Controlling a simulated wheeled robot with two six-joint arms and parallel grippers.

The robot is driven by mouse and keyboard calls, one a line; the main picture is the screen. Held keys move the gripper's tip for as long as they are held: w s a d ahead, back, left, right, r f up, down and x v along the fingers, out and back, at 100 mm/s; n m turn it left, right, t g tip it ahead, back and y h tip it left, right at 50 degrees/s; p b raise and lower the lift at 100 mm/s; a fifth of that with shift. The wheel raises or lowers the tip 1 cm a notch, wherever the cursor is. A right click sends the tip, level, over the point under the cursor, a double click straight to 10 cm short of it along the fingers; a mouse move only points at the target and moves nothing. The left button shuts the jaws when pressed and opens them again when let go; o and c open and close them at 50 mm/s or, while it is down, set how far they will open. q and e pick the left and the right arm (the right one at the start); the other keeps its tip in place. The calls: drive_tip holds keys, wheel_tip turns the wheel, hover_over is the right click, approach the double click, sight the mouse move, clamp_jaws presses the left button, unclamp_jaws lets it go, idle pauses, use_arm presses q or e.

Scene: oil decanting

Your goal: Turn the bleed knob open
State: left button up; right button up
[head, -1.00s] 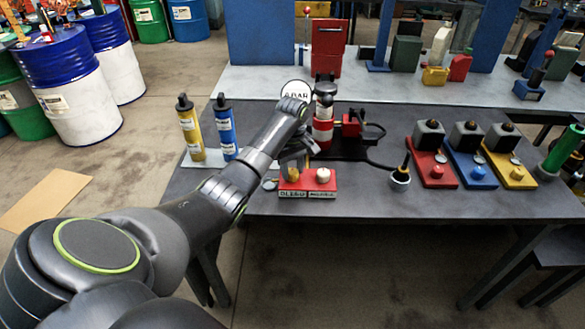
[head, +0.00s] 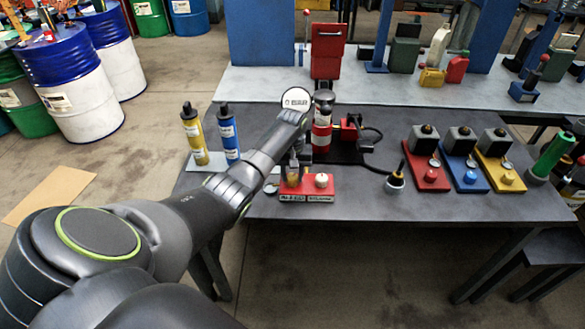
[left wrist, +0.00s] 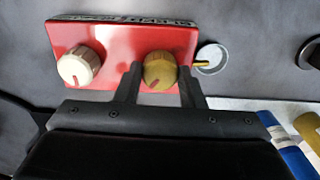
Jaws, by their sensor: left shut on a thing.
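A red control box (head: 307,190) stands at the front of the grey bench, with a lettered front plate. It carries a brass-coloured knob (head: 292,180) on the left, above the plate's BLEED lettering, and a white knob (head: 321,180) on the right. In the left wrist view the box (left wrist: 118,62) appears turned round, with the brass knob (left wrist: 159,68) right of the white knob (left wrist: 79,66). My left gripper (left wrist: 160,80) is shut on the brass knob, one finger on each side. A red mark shows on the knob's near side. My right gripper is not in view.
Yellow (head: 194,135) and blue (head: 228,132) bottles stand left of my forearm. Red, blue and yellow units line the bench's right.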

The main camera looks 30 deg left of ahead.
sight(292, 176)
use_arm(q)
drive_tip(key=m+p, duration=0.1)
drive_tip(key=m, duration=0.1)
drive_tip(key=shift+r+m, duration=0.15)
drive_tip(key=shift+m, duration=0.25)
drive_tip(key=m+p, duration=0.1)
drive_tip(key=m, duration=0.1)
drive_tip(key=shift+m, duration=0.3)
drive_tip(key=m+p, duration=0.1)
drive_tip(key=m, duration=0.4)
drive_tip(key=shift+m, duration=0.4)
drive_tip(key=o, duration=1)
wheel_tip(292, 176, up, 17)
drive_tip(key=shift+r+b, duration=0.1)
drive_tip(key=shift+b, duration=0.5)
